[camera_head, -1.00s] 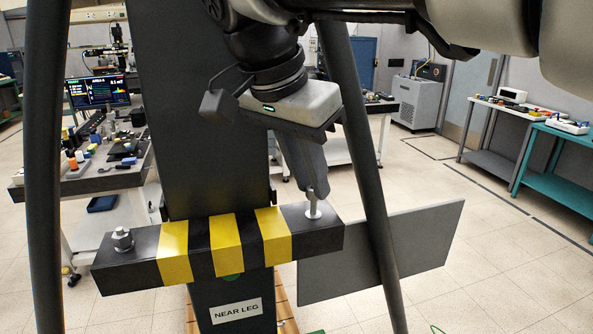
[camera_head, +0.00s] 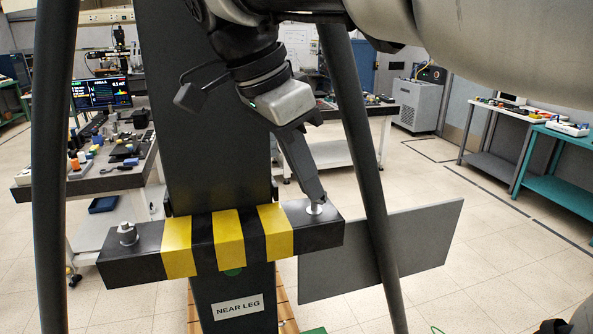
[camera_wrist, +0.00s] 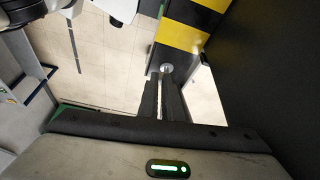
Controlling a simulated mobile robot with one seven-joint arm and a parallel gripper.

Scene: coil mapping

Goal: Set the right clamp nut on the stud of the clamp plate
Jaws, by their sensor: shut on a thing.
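The clamp plate (camera_head: 202,250) is a black bar with yellow stripes across the dark near leg. At its left end a nut (camera_head: 128,234) sits on a stud. My gripper (camera_head: 314,196) comes down at a slant to the plate's right end, its fingers shut on the small metal right clamp nut (camera_head: 314,208). The nut is at the plate's top face, and the fingers hide part of it. I cannot tell how far it is on the right stud, which is hidden. In the wrist view the nut (camera_wrist: 166,69) shows between the fingertips (camera_wrist: 164,82), beside the stripes.
Dark slanted posts (camera_head: 362,160) stand close on both sides of my arm. A grey panel (camera_head: 425,240) is behind the plate at right. A cluttered bench (camera_head: 100,183) stands at left. Open tiled floor lies to the right.

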